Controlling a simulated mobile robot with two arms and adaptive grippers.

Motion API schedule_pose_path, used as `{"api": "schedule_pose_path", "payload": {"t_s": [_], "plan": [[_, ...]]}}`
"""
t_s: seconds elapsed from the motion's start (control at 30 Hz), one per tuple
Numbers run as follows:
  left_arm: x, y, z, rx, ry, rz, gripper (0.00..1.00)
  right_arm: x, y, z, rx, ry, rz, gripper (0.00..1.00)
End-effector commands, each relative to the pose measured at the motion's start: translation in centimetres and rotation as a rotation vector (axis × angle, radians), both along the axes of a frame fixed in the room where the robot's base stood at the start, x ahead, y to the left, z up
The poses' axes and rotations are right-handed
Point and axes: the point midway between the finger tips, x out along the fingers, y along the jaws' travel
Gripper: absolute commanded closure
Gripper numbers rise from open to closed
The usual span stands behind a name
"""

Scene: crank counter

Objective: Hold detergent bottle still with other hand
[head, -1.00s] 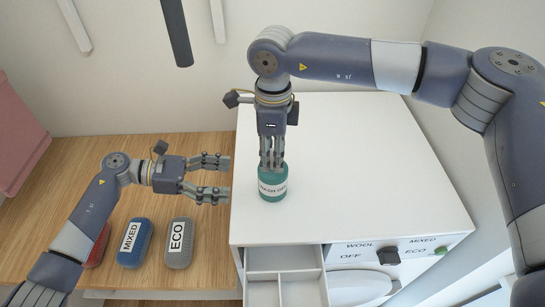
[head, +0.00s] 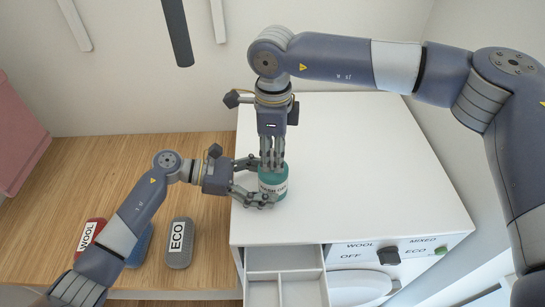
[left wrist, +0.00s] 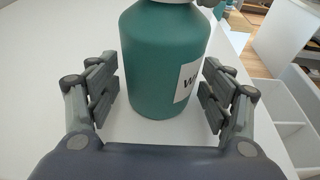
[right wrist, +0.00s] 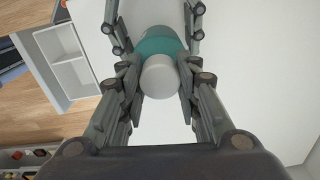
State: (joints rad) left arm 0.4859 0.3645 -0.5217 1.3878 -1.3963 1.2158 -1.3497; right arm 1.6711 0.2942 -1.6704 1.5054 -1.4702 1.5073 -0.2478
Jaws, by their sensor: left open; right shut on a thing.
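The teal detergent bottle (head: 273,184), with a white label, stands upright on the white washing machine top (head: 350,170). It fills the middle of the left wrist view (left wrist: 165,60). My left gripper (head: 262,182) is open, its fingers on either side of the bottle body with gaps showing in the left wrist view. My right gripper (head: 271,163) points straight down from above and is shut on the bottle's pale cap (right wrist: 160,77). The right fingers hide part of the cap in the head view.
An open drawer (head: 285,262) with compartments juts from the machine's front, below the bottle. A dial (head: 388,251) sits on the front panel. Red WOOL (head: 88,232), blue and grey ECO (head: 177,243) blocks lie on the wooden counter. The machine top is clear to the right.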

Motion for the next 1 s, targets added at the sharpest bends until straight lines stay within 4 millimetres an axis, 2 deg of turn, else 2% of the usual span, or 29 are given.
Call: {"api": "schedule_pose_path", "payload": {"t_s": [0.4, 0.47, 0.57, 0.6, 1.0], "plan": [[0.02, -0.62, -0.19, 0.0, -0.001, 0.001, 0.26, 0.02, -0.02, -0.01, 0.0, 0.0, 0.0, 0.83], [0.02, -0.62, -0.19, 0.0, -0.001, 0.001, 0.38, 0.02, -0.01, -0.01, 0.0, 0.0, 0.0, 0.83], [0.02, -0.61, -0.19, 0.0, -0.001, 0.001, 0.6, 0.02, -0.01, -0.01, 0.0, -0.001, 0.0, 0.83], [0.02, -0.61, -0.19, 0.0, -0.001, 0.001, 0.64, 0.02, -0.01, -0.01, 0.0, 0.0, 0.0, 0.83], [0.02, -0.61, -0.19, 0.0, -0.001, 0.001, 0.64, 0.0, 0.02, 0.0, 0.001, 0.0, 0.0, 0.83]]}}
